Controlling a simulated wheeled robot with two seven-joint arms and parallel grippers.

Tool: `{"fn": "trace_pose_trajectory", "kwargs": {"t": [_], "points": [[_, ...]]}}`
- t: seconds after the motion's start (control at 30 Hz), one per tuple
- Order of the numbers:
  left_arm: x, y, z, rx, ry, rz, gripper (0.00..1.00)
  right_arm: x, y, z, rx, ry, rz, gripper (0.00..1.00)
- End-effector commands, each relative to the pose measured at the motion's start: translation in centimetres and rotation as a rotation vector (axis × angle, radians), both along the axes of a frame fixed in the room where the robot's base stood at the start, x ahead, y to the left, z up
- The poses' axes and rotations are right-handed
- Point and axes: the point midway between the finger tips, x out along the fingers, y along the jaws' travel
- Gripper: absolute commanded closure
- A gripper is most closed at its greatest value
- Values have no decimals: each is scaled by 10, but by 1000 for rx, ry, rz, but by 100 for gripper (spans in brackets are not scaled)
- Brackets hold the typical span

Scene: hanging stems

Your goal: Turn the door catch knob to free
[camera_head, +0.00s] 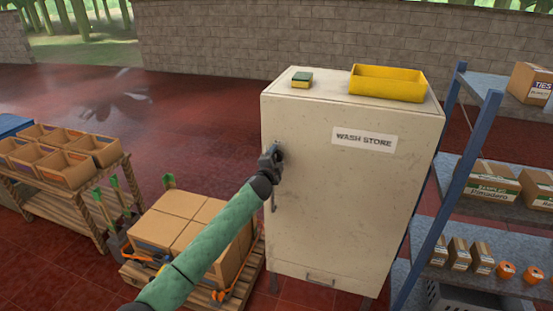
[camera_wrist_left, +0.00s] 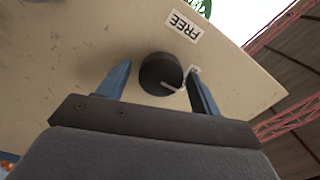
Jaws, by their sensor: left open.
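The door catch knob (camera_wrist_left: 160,74) is a round dark knob with a pale pointer line, on the cream cabinet door in the left wrist view. A white label reading FREE (camera_wrist_left: 183,25) is beside it. The pointer aims toward the lower right of that view, away from the label. My left gripper (camera_wrist_left: 158,84) is open, with one finger on each side of the knob; I cannot tell whether they touch it. In the head view my left gripper (camera_head: 272,157) is at the left part of the WASH STORE cabinet (camera_head: 350,200) door and hides the knob. My right gripper is not in view.
A yellow tray (camera_head: 388,84) and a green-and-yellow sponge (camera_head: 301,79) lie on the cabinet top. A blue-posted shelf (camera_head: 466,175) with boxes stands close on the right. A pallet of cartons (camera_head: 190,222) and a bench of bins (camera_head: 60,170) stand left.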

Motion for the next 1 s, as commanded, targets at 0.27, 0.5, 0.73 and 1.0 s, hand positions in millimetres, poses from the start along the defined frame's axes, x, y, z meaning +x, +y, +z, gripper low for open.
{"fn": "trace_pose_trajectory", "kwargs": {"t": [0.27, 0.5, 0.73, 1.0], "points": [[0, 0, 0, 0, 0, 0, 80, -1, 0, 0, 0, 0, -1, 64], [0, 0, -1, -15, 6, 0, 80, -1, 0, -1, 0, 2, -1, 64], [-1, 0, -3, -103, 35, -1, 80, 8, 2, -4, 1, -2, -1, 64], [-1, 0, -3, -314, 103, 0, 80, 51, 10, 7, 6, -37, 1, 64]]}}
